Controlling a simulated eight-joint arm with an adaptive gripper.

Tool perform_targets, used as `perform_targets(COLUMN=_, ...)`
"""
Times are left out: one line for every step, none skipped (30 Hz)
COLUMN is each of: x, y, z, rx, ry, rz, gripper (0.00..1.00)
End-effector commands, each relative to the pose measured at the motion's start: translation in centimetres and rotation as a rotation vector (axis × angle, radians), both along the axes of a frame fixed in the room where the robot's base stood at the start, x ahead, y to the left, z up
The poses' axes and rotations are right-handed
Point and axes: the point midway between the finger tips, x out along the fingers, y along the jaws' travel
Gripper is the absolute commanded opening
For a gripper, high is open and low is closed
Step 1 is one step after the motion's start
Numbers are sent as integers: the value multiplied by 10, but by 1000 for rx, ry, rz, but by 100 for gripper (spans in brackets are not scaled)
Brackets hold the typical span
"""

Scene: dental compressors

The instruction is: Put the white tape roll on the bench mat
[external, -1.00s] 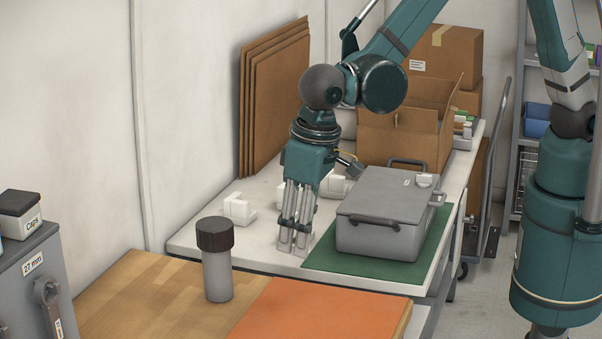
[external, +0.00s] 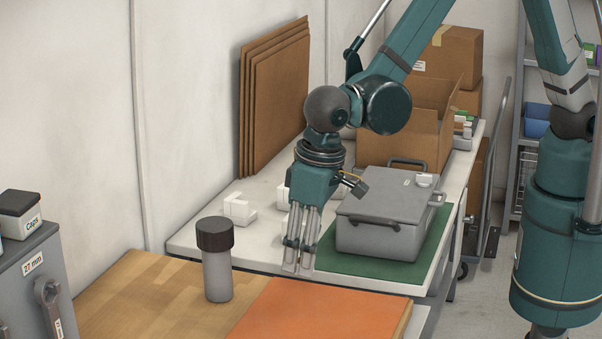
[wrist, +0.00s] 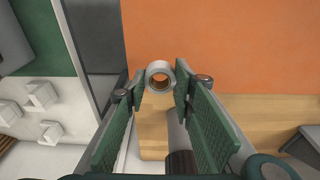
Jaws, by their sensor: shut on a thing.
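My gripper (external: 299,268) points down at the near edge of the white table, next to the wooden bench. In the wrist view its fingers (wrist: 160,85) are shut on the white tape roll (wrist: 160,75), whose round hole faces the camera. The roll cannot be made out in the external view. The bench mat, a flat orange sheet (external: 315,310), lies on the wooden bench in front of my gripper. It also fills the upper right of the wrist view (wrist: 230,50).
A grey lidded case (external: 385,215) stands on a green mat (external: 335,262) right of my gripper. A dark-capped grey bottle (external: 217,265) stands on the wooden bench to the left. Several white blocks (external: 238,208) sit on the white table. The orange sheet is clear.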

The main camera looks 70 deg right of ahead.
Motion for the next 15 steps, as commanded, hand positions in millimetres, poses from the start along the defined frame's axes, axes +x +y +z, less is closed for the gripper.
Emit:
perform_targets(x=0, y=0, z=-7, rx=0, ry=0, rz=0, gripper=16)
perform_targets(x=0, y=0, z=-11, rx=0, ry=0, rz=0, gripper=16)
perform_targets(x=0, y=0, z=-15, rx=0, ry=0, rz=0, gripper=16)
perform_targets(x=0, y=0, z=-17, rx=0, ry=0, rz=0, gripper=16)
perform_targets(x=0, y=0, z=-19, rx=0, ry=0, rz=0, gripper=16)
perform_targets(x=0, y=0, z=-22, rx=0, ry=0, rz=0, gripper=16)
perform_targets(x=0, y=0, z=-23, rx=0, ry=0, rz=0, gripper=16)
perform_targets(x=0, y=0, z=-24, rx=0, ry=0, rz=0, gripper=16)
perform_targets(x=0, y=0, z=-25, rx=0, ry=0, rz=0, gripper=16)
perform_targets(x=0, y=0, z=-25, rx=0, ry=0, rz=0, gripper=16)
perform_targets(x=0, y=0, z=-25, rx=0, ry=0, rz=0, gripper=16)
perform_targets(x=0, y=0, z=-25, rx=0, ry=0, rz=0, gripper=16)
perform_targets(x=0, y=0, z=-25, rx=0, ry=0, rz=0, gripper=16)
perform_targets(x=0, y=0, z=-25, rx=0, ry=0, rz=0, gripper=16)
perform_targets(x=0, y=0, z=-25, rx=0, ry=0, rz=0, gripper=16)
